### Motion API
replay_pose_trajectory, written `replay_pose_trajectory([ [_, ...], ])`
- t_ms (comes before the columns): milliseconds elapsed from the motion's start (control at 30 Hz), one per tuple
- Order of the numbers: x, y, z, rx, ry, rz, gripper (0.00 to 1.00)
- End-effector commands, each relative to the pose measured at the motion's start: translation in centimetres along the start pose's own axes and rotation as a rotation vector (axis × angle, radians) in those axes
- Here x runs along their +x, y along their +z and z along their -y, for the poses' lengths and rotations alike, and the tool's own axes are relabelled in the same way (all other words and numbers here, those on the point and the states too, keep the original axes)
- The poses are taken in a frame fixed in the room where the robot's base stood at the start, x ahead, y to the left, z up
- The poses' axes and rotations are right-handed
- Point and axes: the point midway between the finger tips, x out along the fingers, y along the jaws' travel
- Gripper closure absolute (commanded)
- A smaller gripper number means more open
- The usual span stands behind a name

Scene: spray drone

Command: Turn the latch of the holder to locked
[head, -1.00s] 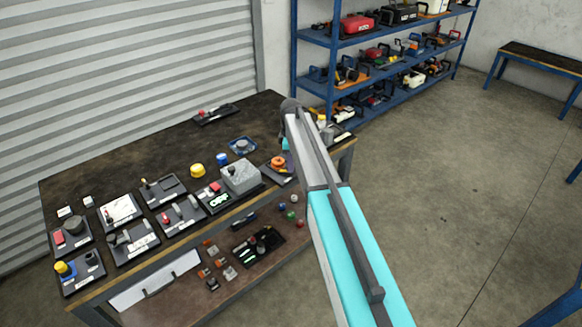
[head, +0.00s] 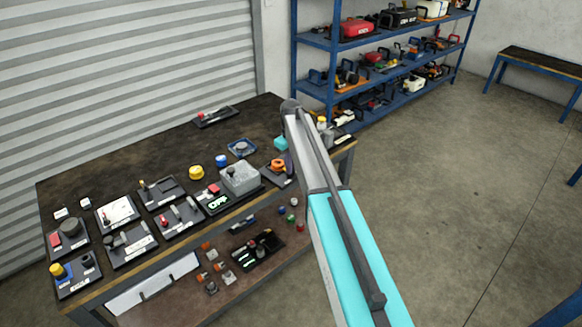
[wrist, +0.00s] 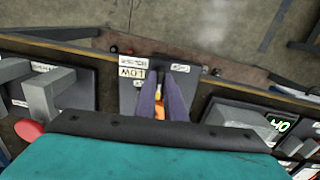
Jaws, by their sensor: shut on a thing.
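The labels are too small to read fully.
A grey box (head: 240,177) with a green-lit display stands just left of the plate. A blue round device (head: 242,148) sits behind. Several switch panels fill the left of the workbench (head: 110,165). In the wrist view a grey block (wrist: 48,95) stands close on the left.

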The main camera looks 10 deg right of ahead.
Motion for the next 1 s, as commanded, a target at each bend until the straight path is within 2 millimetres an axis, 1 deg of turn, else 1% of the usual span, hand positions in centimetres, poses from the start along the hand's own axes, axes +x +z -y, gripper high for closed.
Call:
replay_pose_trajectory([
  [367, -0.03, 0.1, -0.08, 0.01, 0.001, 0.002, 1.0],
  [400, -0.03, 0.1, -0.08, 0.01, 0.001, 0.002, 0.87],
  [500, -0.03, 0.09, -0.06, 0.009, 0.0, 0.002, 0.72],
  [833, -0.05, 0.04, -0.02, 0.007, 0.0, 0.001, 0.72],
  [1000, -0.64, 0.01, -0.03, 0.007, 0.0, 0.0, 0.72],
])
